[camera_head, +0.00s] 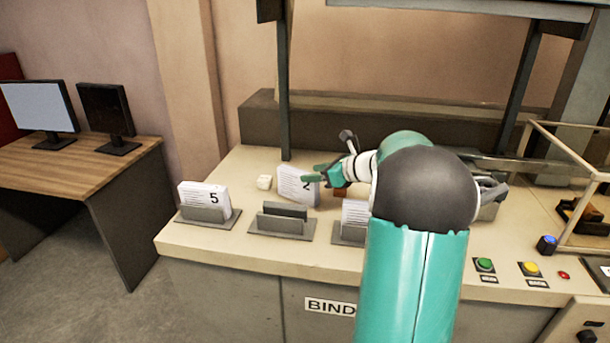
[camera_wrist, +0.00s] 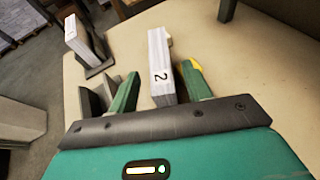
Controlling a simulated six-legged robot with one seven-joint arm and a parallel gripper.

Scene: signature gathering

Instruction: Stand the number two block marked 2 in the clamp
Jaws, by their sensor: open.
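The number two block (camera_head: 298,187) is a white stack of pages marked 2. It stands on the bench behind an empty grey clamp (camera_head: 284,224), which sits in the middle of the clamp row. In the wrist view the block (camera_wrist: 160,58) is between the two green fingers of my gripper (camera_wrist: 160,86). The fingers are open, with a visible gap on the left side; contact on the right side is unclear. In the head view my gripper (camera_head: 324,178) is at the block's right end, and my arm hides part of the scene.
A block marked 5 (camera_head: 206,197) stands in the left clamp (camera_head: 208,217). Another white block (camera_head: 355,213) stands in the right clamp (camera_head: 347,236), partly hidden by my arm. Buttons (camera_head: 484,265) sit at the right.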

